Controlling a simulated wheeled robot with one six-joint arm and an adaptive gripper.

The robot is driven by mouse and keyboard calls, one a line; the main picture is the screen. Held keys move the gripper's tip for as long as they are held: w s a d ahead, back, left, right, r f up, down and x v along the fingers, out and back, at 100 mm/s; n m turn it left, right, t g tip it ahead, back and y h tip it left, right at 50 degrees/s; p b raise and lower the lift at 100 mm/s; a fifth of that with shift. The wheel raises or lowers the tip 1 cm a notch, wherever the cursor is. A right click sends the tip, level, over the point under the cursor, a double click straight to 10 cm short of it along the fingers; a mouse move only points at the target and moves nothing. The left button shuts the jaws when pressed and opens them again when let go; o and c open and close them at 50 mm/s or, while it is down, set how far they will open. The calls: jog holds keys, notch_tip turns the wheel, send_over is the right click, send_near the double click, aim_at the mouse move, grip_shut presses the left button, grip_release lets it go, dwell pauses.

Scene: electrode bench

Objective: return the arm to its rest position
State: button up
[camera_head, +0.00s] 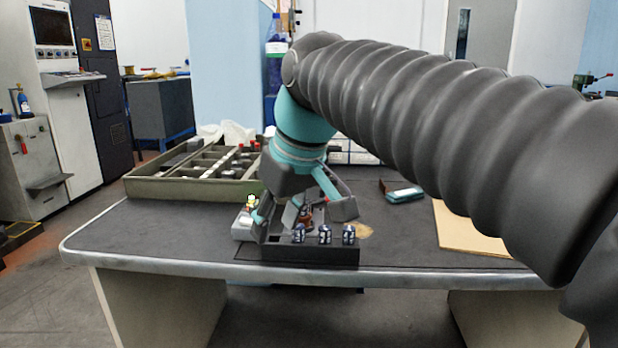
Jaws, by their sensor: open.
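My gripper (300,215) is at the end of my arm, which reaches in from the right under a dark ribbed sleeve. It points down over the bench with its grey and teal fingers spread apart. It is just behind and above a black holder block (312,254) near the bench's front edge. Several small dark blue and white pieces (325,234) stand in a row in the holder. A reddish-brown part shows between the fingers; I cannot tell what it is. The left finger is close to the holder's left end, and contact cannot be judged.
A green compartment tray (190,188) with several items is at the back left of the bench (160,235). A small white device (243,227) is left of the holder. A teal case (404,195) and a tan board (465,232) lie to the right. The front left bench top is clear.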

jog(key=s+d+f+m+t+h, duration=0.1)
jog(key=s+d+f+m, duration=0.3)
jog(key=d+f, duration=0.6)
jog(key=s+d+f+m+t+h+p, duration=0.1)
jog(key=s+d+f+m, duration=0.3)
jog(key=s+d+f, duration=0.4)
jog(key=shift+s+d+f+m+h, duration=0.2)
jog(key=shift+d+f+m+h, duration=0.2)
jog(key=shift+d+f+h, duration=0.6)
jog(key=shift+d+r+y, duration=0.15)
jog(key=shift+d+y, duration=0.1)
jog(key=shift+y, duration=0.15)
